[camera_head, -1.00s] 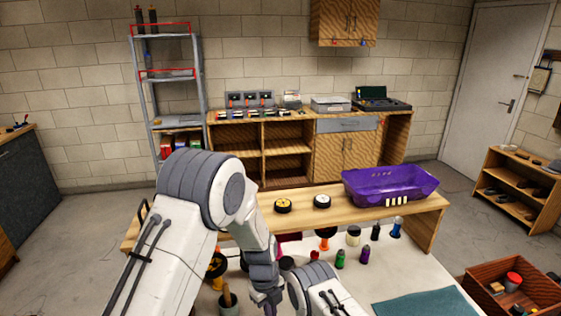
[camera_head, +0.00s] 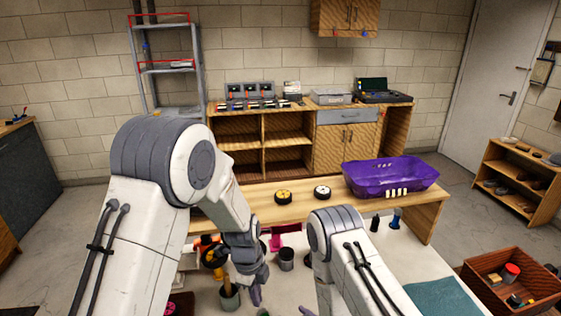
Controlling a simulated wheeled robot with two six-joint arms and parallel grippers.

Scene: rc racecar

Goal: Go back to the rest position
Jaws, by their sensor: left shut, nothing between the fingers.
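My left arm comes in from the left, bends at a large grey joint and reaches down over the white table. My left gripper (camera_head: 255,294) points down over the table and is shut, with nothing in it. It is next to a grey-green pot (camera_head: 229,298). My right arm (camera_head: 345,245) rises from the bottom right of centre, its grey elbow over the table. The right gripper does not show.
A wooden bench holds a purple bin (camera_head: 388,178), a yellow wheel (camera_head: 283,196) and a white wheel (camera_head: 322,192). Bottles (camera_head: 395,218), cups (camera_head: 286,258) and a teal mat (camera_head: 440,297) are on the white table (camera_head: 400,262). A wooden crate (camera_head: 512,283) stands at right.

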